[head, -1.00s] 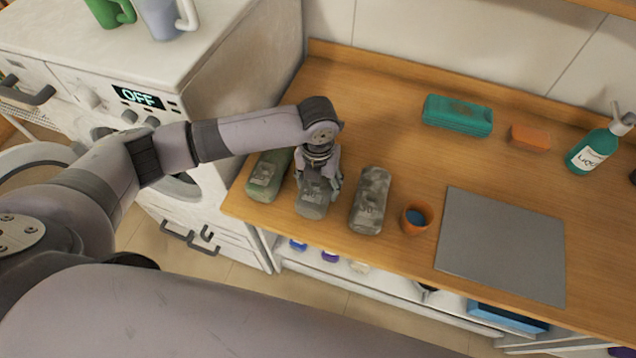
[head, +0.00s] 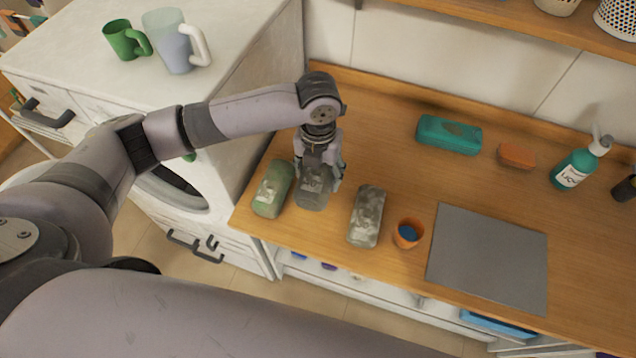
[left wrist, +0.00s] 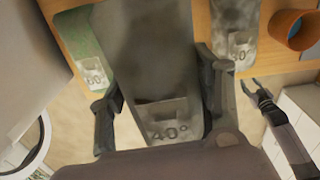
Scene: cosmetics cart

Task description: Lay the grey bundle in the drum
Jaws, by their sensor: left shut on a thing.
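My left gripper (head: 318,170) is shut on the grey bundle (head: 312,190), a dark rolled cloth with a label, and holds it just above the wooden counter's left end. In the left wrist view the grey bundle (left wrist: 160,65) fills the middle between the fingers, and its label reads 40°. The washing machine (head: 225,110) stands to the left. Its dark drum opening (head: 172,188) is partly hidden behind my left arm. My right gripper (left wrist: 250,85) shows at the right of the left wrist view, with its fingertips apart and empty.
A green bundle (head: 272,188) lies left of the held one, and a mottled grey bundle (head: 366,215) lies right. An orange cup (head: 408,233) and a grey mat (head: 488,258) are further right. Two mugs (head: 175,42) stand on the machine.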

